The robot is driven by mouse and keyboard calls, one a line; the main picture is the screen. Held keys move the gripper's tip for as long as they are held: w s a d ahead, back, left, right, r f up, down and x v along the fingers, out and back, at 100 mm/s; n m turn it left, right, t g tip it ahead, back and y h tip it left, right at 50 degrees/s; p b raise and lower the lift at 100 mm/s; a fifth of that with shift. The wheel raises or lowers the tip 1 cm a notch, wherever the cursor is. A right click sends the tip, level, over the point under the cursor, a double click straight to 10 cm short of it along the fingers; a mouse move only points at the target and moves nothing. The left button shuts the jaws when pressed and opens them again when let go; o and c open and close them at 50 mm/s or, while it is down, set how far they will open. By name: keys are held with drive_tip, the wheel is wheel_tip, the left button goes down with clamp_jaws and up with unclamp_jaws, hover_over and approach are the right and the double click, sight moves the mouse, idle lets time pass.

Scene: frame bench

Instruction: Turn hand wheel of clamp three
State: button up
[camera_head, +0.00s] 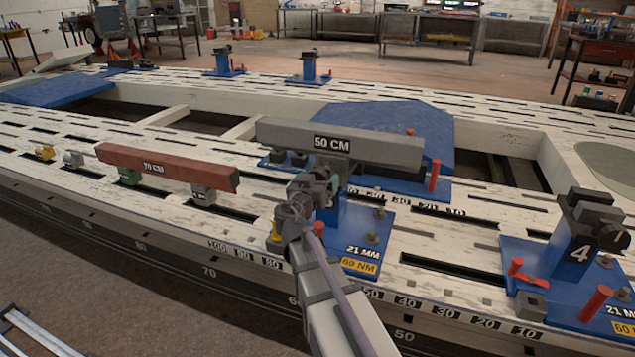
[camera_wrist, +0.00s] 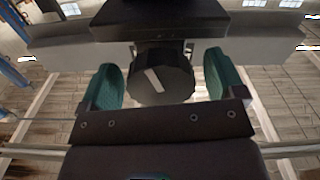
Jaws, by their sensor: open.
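The dark faceted hand wheel (camera_wrist: 170,88) with a white mark on its face shows in the wrist view. My gripper (camera_head: 322,188) is open, with one green finger on each side of the wheel; a gap shows beside each finger. In the head view my gripper is at the blue clamp (camera_head: 362,222) labelled 21 MM and 60 NM, below the grey bar marked 50 CM (camera_head: 385,148). My arm hides the wheel and any clamp number there. Clamp 4 (camera_head: 578,250), with its own dark wheel (camera_head: 612,238), stands to the right.
A red-brown bar marked 70 CM (camera_head: 165,168) lies on small supports to the left. Red pegs (camera_head: 434,176) stand near the clamps. The pale slotted frame (camera_head: 465,240) has open gaps. Blue plates (camera_head: 60,90) lie farther back.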

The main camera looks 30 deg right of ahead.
drive_tip(key=shift+c, duration=0.4)
drive_tip(key=c, duration=0.9)
drive_tip(key=shift+o, duration=0.2)
